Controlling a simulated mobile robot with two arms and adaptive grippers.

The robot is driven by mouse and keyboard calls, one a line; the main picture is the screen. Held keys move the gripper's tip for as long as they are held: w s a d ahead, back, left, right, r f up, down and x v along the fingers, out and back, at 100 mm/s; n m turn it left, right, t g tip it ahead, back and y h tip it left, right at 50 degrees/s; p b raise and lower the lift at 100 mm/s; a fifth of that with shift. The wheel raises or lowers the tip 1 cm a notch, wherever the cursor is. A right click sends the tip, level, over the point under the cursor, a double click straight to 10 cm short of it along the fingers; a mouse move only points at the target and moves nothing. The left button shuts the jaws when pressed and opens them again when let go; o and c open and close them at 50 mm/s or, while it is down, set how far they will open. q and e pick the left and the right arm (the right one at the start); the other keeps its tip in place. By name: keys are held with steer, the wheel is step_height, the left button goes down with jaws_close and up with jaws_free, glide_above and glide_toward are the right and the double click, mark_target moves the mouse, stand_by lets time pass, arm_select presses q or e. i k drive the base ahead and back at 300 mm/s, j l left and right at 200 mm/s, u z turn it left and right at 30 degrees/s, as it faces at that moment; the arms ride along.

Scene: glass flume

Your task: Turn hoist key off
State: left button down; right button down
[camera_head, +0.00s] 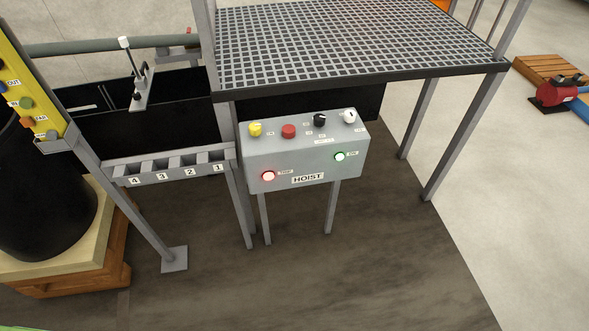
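The grey hoist box (290,160) stands on thin legs below the grating, with a plate reading HOIST (308,178) on its front. Along its sloped top are a yellow knob (255,130), a red knob (288,131), a black knob (320,120) and a white-and-dark switch (349,116) at the right end. The right-end switch looks like the key switch, but its position is too small to tell. A red lamp (268,176) and a green lamp (339,156) both glow on the front. Neither of my grippers is in view.
A raised grating platform (350,45) overhangs behind the box. A numbered slotted rack (170,170) is to its left. A black barrel (40,200) stands on a wooden pallet (85,265) at left. A red pump (558,93) lies at far right. The floor before the box is clear.

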mark_target(255, 128)
steer(key=i+l+u, duration=0.15)
steer(key=i+u, duration=0.3)
steer(key=i, duration=0.55)
